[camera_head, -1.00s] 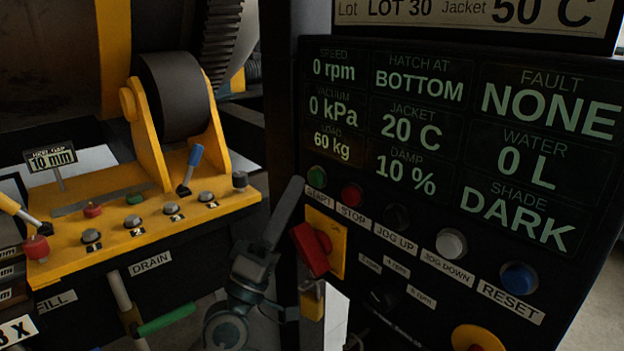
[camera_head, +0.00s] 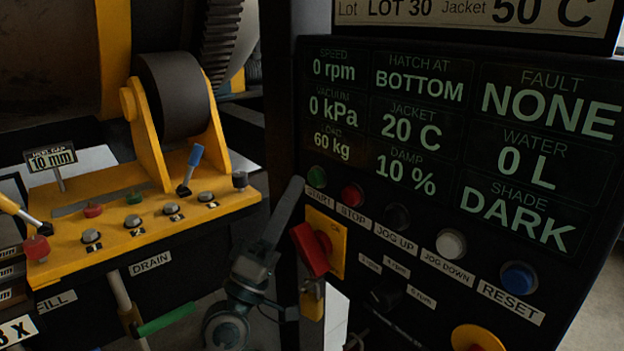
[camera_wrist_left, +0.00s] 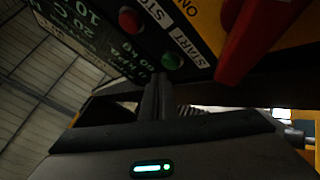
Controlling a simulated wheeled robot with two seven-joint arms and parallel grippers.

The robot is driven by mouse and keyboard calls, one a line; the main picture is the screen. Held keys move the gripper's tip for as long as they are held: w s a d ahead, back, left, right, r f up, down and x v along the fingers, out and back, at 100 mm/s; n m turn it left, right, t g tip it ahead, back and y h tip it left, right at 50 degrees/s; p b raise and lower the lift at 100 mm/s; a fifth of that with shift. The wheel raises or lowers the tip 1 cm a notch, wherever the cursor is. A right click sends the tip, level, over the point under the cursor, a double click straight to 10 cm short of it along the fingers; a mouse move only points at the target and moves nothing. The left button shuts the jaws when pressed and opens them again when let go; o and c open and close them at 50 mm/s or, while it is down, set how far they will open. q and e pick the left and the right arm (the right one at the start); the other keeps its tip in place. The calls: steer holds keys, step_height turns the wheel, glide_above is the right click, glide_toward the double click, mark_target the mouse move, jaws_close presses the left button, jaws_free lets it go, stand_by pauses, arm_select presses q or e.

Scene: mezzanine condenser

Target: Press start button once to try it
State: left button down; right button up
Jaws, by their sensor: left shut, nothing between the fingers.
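The green start button (camera_head: 317,175) is at the upper left of the button row on the dark control panel (camera_head: 590,250), above its START label (camera_head: 317,199). In the left wrist view the green start button (camera_wrist_left: 172,61) is just beyond my fingertips. My left gripper (camera_head: 297,182) is shut and empty, its tips just left of the button in the head view. In the left wrist view the shut fingers (camera_wrist_left: 158,80) point toward the button, a little off its centre. I cannot tell whether they touch it. The display reads speed 0 rpm and fault NONE. My right gripper is not in view.
The red stop button (camera_head: 352,195) is right of start. A red rotary switch (camera_head: 311,249) on a yellow plate sticks out below, close to my left gripper. Black, white and blue buttons run to the right. A yellow machine (camera_head: 150,230) with levers stands left.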

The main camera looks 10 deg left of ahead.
arm_select(q)
steer(key=shift+w+d, duration=0.1)
stand_by(0.6)
steer(key=shift+w+d, duration=0.15)
steer(key=shift+w, duration=0.1)
steer(key=shift+w+d, duration=0.25)
steer(key=shift+w, duration=0.05)
stand_by(1.0)
steer(key=shift+s, duration=0.1)
stand_by(0.3)
steer(key=shift+s+a, duration=0.5)
steer(key=shift+s, duration=0.1)
